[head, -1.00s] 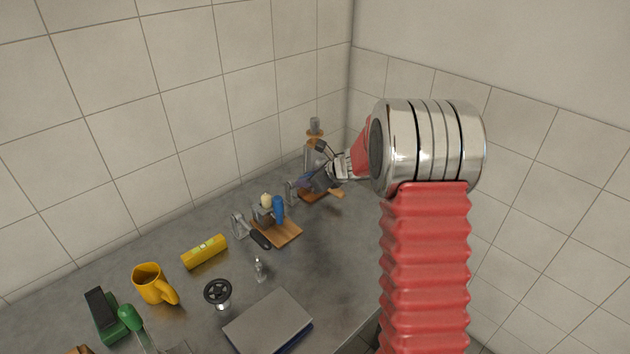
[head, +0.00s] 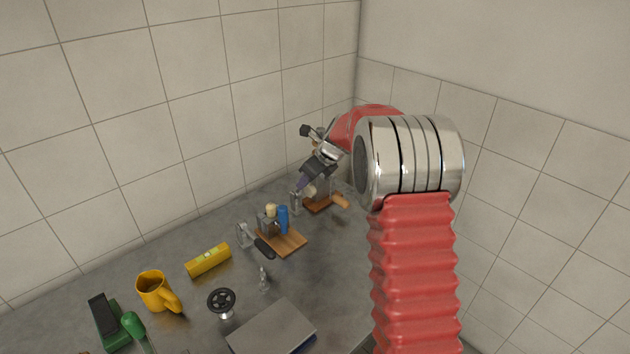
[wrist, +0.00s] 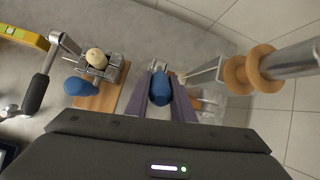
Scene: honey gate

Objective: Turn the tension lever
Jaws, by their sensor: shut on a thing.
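My gripper (head: 305,184) reaches down at the far right end of the counter, beside a grey metal post (head: 295,203). In the wrist view its two purple fingers (wrist: 159,98) are shut on a blue grip (wrist: 159,88), with a metal part showing just beyond it. The fingers hide the grip's sides, and I cannot tell for sure that it is the tension lever. Another metal lever with a black handle (wrist: 36,94) stands apart to the left, and it also shows in the head view (head: 263,248).
A wooden board (head: 290,244) carries a blue cylinder (head: 283,220) and a cream knob. A yellow level (head: 208,260), yellow mug (head: 155,292), black handwheel (head: 222,300) and grey box (head: 270,328) lie nearer. Wooden discs on a metal rod (wrist: 254,70) stand close right of my gripper.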

